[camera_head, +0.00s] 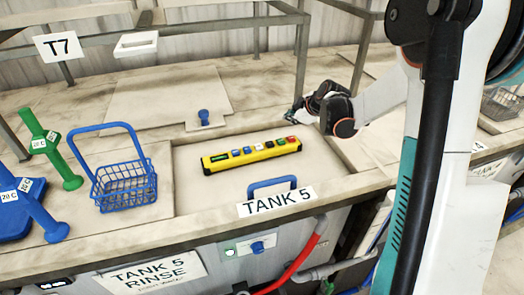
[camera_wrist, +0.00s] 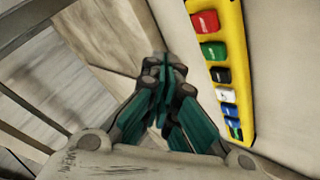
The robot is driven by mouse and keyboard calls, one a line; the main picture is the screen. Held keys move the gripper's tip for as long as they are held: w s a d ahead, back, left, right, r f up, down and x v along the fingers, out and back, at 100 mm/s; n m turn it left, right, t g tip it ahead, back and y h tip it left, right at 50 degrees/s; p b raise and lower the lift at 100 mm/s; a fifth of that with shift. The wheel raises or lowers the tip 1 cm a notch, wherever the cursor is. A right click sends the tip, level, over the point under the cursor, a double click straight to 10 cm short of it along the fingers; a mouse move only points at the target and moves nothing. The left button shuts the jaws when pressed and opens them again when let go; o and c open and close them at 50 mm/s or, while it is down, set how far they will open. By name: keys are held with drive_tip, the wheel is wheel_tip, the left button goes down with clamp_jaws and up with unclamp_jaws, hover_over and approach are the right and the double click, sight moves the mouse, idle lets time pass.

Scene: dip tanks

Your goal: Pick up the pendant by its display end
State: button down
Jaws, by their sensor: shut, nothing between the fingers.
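The pendant (camera_head: 250,155) is a long yellow bar with a row of coloured buttons. It lies flat on the pale lid of tank 5 in the head view. A small dark display (camera_head: 219,157) sits at its left end, and a red button is at its right end.
A blue lid handle (camera_head: 272,186) and the TANK 5 sign (camera_head: 277,202) are in front of the pendant. A blue wire basket (camera_head: 124,186) stands to the left, with green (camera_head: 52,150) and blue fittings beyond. Metal frame posts rise behind. The lid around the pendant is clear.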

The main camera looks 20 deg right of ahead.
sight(228, 156)
drive_tip(key=c, duration=2.3)
unclamp_jaws()
